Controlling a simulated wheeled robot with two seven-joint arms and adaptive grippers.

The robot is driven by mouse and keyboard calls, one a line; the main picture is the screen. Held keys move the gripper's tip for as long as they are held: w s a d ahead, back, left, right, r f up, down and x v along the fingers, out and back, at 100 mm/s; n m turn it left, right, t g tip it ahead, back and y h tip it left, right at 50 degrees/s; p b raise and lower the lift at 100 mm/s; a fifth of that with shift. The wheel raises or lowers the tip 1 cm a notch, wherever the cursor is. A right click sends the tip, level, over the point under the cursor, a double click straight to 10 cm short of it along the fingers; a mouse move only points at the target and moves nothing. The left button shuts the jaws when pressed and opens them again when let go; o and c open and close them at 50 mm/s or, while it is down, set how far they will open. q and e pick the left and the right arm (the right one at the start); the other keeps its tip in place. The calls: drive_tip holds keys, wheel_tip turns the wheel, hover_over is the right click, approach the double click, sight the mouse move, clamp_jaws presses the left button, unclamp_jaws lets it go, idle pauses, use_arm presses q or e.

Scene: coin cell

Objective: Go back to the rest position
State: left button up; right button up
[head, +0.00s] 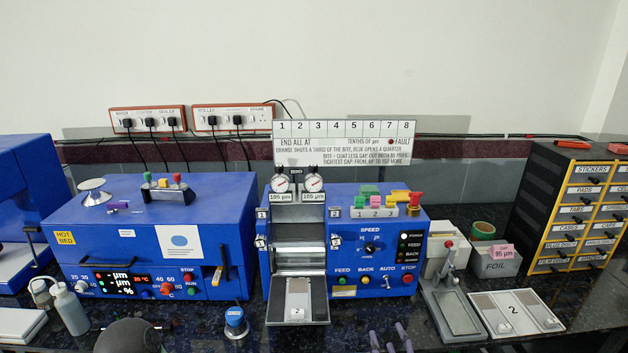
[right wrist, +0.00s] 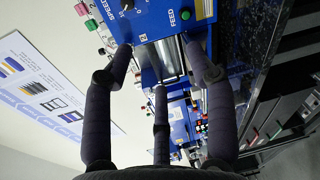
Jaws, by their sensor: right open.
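My right gripper (head: 391,340) shows at the bottom edge of the head view as several purple fingertips, in front of the black bench top and right of the roller machine's front plate. In the right wrist view my right gripper (right wrist: 160,68) has its three dark purple fingers spread apart, with nothing between them. Blue machines show beyond the fingers, and no finger visibly touches them.
The blue roller machine (head: 345,256) stands mid-bench, with its front plate (head: 298,308) jutting forward. A blue hot machine (head: 150,235) stands left of it. At right are a small press (head: 452,310), a foil box (head: 494,265), a white tray (head: 516,313) and a drawer cabinet (head: 580,205).

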drive_tip(key=s+a+f+m+g+y, duration=0.15)
drive_tip(key=f+m+g, duration=0.35)
drive_tip(key=f, duration=0.6)
drive_tip(key=s+a+f+m+g, duration=0.1)
drive_tip(key=s+f+m+g, duration=0.2)
drive_tip(key=f+m, duration=0.6)
drive_tip(key=s+a+f+m+g, duration=0.2)
drive_tip(key=s+f+m+g, duration=0.2)
drive_tip(key=s+f, duration=0.3)
drive_tip(key=s+a+f+m+g+y, duration=0.1)
drive_tip(key=s+a+f+m+g, duration=0.1)
drive_tip(key=s+f+m+g, duration=0.2)
drive_tip(key=s+f+m, duration=0.2)
drive_tip(key=s+f, duration=0.2)
drive_tip(key=f, duration=0.2)
drive_tip(key=shift+s+a+f, duration=0.15)
drive_tip(key=shift+s+a, duration=0.05)
drive_tip(key=shift+a, duration=0.1)
